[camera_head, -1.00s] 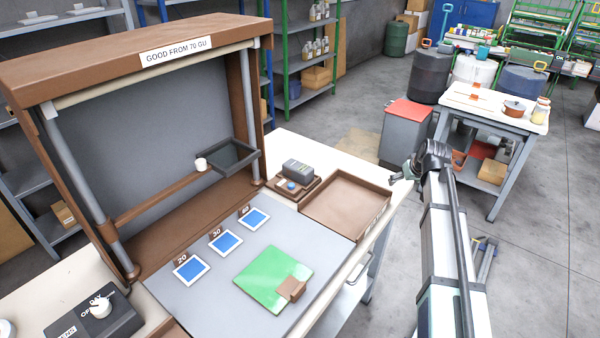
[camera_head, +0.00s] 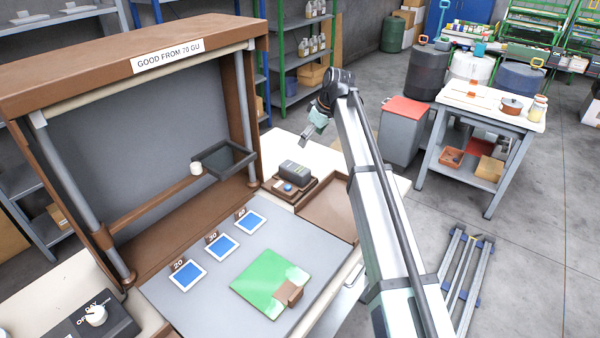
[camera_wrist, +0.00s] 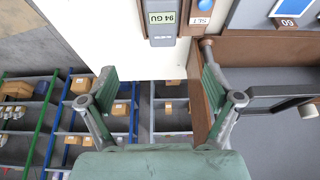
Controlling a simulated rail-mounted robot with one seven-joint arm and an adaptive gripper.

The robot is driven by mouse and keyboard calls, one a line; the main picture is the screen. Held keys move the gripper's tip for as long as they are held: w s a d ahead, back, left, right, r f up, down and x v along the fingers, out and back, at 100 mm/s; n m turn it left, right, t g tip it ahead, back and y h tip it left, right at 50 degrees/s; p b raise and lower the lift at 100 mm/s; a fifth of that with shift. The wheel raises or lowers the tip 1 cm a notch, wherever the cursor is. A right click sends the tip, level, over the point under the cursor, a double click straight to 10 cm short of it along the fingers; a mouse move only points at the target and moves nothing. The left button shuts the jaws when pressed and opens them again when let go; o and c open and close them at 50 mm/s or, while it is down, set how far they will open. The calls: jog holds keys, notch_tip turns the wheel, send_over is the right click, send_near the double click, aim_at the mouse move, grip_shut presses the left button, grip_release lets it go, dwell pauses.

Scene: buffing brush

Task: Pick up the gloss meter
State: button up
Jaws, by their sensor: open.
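The gloss meter (camera_head: 294,171) is a small dark grey box on a brown base beside a blue-buttoned block, at the back right of the bench. In the wrist view the gloss meter (camera_wrist: 162,22) shows at the top, its display reading "94 GU". My gripper (camera_head: 304,142) is above and behind it in the head view, apart from it. In the wrist view my gripper (camera_wrist: 157,66) has its fingers spread with nothing between them; the meter lies ahead of the fingertips.
A brown tray (camera_head: 318,215) stands right of the meter, partly hidden by my arm. A brown booth frame (camera_head: 252,100) rises at left, with a small dark tray (camera_head: 222,160) on a bar. A green panel (camera_head: 262,280) lies on the grey bench top.

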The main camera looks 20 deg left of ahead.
jog(key=p, duration=0.3)
send_near(295, 167)
jog(key=x, duration=0.5)
jog(key=shift+w+f, duration=0.25)
jog(key=shift+p+x, duration=1.4)
jog(key=shift+x, duration=0.95)
jog(key=shift+s+a+f, duration=0.15)
jog(key=shift+s+f, duration=0.05)
jog(key=shift+f+b, duration=0.25)
jog(key=shift+b, duration=0.05)
jog(key=c, duration=1.2)
